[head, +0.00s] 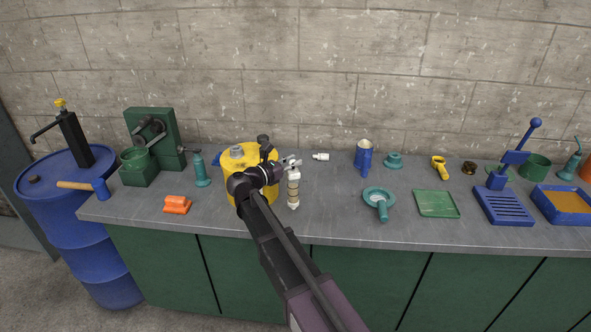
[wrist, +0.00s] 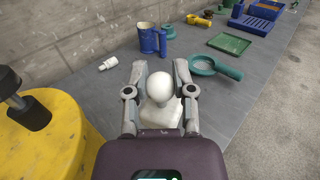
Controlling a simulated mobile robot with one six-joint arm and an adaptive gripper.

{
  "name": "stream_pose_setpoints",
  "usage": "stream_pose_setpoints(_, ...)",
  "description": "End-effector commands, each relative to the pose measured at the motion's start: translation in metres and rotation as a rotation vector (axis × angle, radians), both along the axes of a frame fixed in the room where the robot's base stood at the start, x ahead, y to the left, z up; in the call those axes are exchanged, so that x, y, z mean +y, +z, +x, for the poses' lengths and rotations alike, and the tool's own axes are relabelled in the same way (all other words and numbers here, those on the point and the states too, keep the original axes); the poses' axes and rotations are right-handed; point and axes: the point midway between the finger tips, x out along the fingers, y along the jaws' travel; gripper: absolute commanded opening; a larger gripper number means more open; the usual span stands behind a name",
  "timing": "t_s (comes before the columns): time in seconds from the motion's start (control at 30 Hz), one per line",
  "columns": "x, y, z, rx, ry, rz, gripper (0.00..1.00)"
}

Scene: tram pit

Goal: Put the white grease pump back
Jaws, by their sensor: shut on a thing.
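The yellow drum (head: 236,160) stands close to the left. A small white fitting (head: 321,156) lies behind. Bare bench (head: 330,210) lies between pump and funnel.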

Motion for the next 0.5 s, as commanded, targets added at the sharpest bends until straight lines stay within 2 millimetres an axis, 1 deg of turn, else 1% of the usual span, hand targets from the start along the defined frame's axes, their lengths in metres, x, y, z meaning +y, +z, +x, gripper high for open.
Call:
stream_pose_setpoints(0.03, 0.002, -0.001, 0.009, -0.001, -0.001, -0.001, 0.00)
stream_pose_setpoints(0.1, 0.002, -0.002, 0.021, -0.001, -0.001, -0.001, 0.00)
stream_pose_setpoints(0.17, 0.001, -0.013, 0.015, -0.001, 0.000, -0.001, 0.00)
stream_pose_setpoints(0.3, 0.001, -0.026, 0.014, -0.001, 0.000, -0.001, 0.00)
stream_pose_setpoints(0.5, 0.001, -0.036, 0.014, -0.001, 0.000, -0.001, 0.00)
